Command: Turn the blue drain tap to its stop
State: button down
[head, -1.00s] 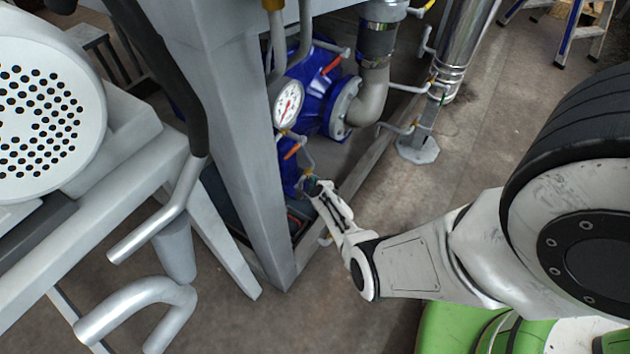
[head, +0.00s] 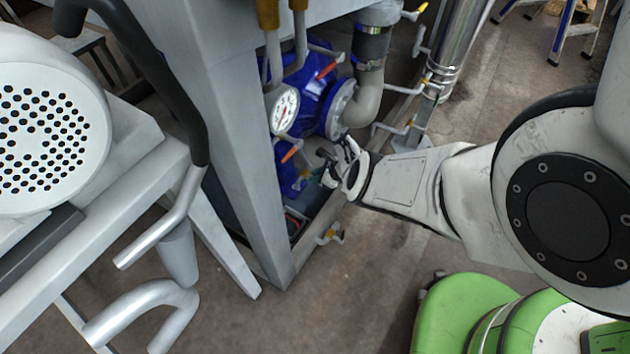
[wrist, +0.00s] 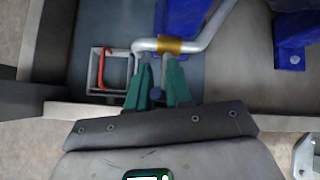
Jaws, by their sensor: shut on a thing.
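My gripper (head: 327,168) reaches in past the grey frame post, low beside the blue pump. In the wrist view, its two green fingers (wrist: 157,66) point up the picture towards a bent silver pipe (wrist: 205,38) with a brass collar (wrist: 174,46). In the head view the tap is not clear.
The grey post (head: 235,130) stands close left of my gripper. A pressure gauge (head: 285,110), an orange lever (head: 291,153) and a blue pump (head: 312,95) are just beyond.

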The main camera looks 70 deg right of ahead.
jog(key=shift+s+d+m+y+b, duration=0.1)
jog(key=shift+d+m+y+b, duration=0.2)
jog(key=shift+y+b, duration=0.45)
jog(key=c, duration=1.1)
grip_release()
jog(key=shift+d, duration=0.1)
jog(key=shift+s+r+p, duration=0.3)
jog(key=shift+r+p, duration=0.25)
jog(key=shift+p, duration=0.05)
jog(key=shift+s+f+p+v, duration=0.1)
jog(key=shift+p+v, duration=1.2)
jog(key=shift+v, duration=0.3)
jog(key=shift+s+f+p+v, duration=0.1)
jog(key=shift+p+v, duration=1.15)
jog(key=shift+v, duration=0.35)
jog(key=shift+s+f+p+v, duration=0.1)
jog(key=shift+p+v, duration=1.2)
jog(key=shift+v, duration=0.3)
